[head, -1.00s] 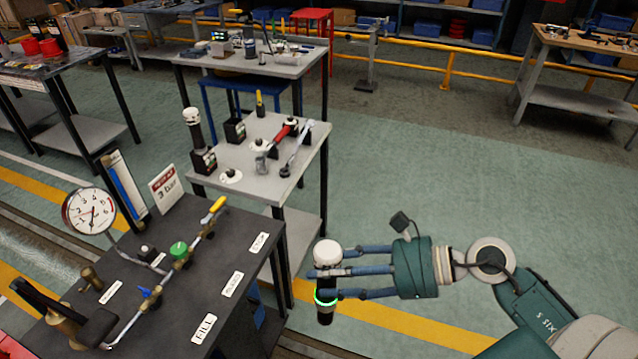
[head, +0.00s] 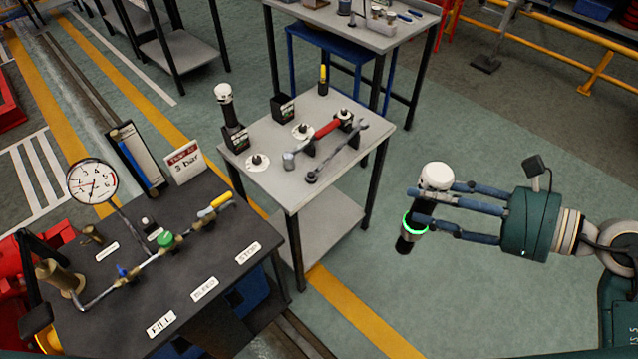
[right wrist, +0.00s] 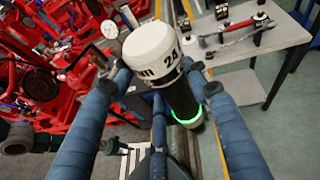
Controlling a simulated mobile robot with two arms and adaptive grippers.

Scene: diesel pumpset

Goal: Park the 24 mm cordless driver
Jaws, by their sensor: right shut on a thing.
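My right gripper (head: 418,207) is shut on the cordless driver (head: 436,176), which has a white cap, a dark body and a glowing green ring. The driver is slightly tilted, cap up, in the air right of the small grey table (head: 318,205). In the right wrist view the driver (right wrist: 155,50) sits between the blue fingers, with "24" partly readable on its cap. A similar white-capped driver (head: 224,94) stands in a black holder (head: 235,138) on the table. Another black holder (head: 283,107) behind it looks empty. My left gripper is not in view.
A red-handled tool (head: 326,129) and a wrench (head: 338,153) lie on the small table. The black bench (head: 200,272) with gauge (head: 92,181), valves and FILL, BLEED, STOP labels stands at front left. Floor between table and my right arm is clear.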

